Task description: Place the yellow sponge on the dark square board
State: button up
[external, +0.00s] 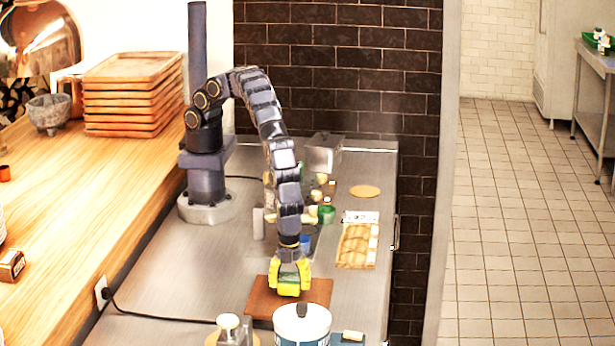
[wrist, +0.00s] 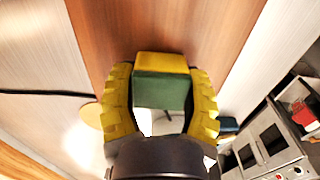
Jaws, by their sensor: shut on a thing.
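My gripper (external: 290,288), with yellow ribbed fingers, points down over a reddish-brown square board (external: 262,298) on the steel counter. In the wrist view, the fingers (wrist: 160,100) are shut on a yellow sponge (wrist: 163,62) with a dark green side. The sponge sits between both fingers, and the brown board (wrist: 205,25) shows behind it. In the external view, the sponge is hard to tell from the yellow fingers. I cannot tell whether the sponge touches the board or is just above it.
A white and blue canister (external: 302,328) with a dark knob stands close in front of the board. A metal jar (external: 232,330) is left of it. A wrapped food packet (external: 357,245) lies behind to the right. Several small items and a metal box (external: 323,153) stand farther back.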

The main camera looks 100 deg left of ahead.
jog(key=shift+f, duration=0.3)
jog(key=shift+f, duration=0.15)
jog(key=o, duration=0.9)
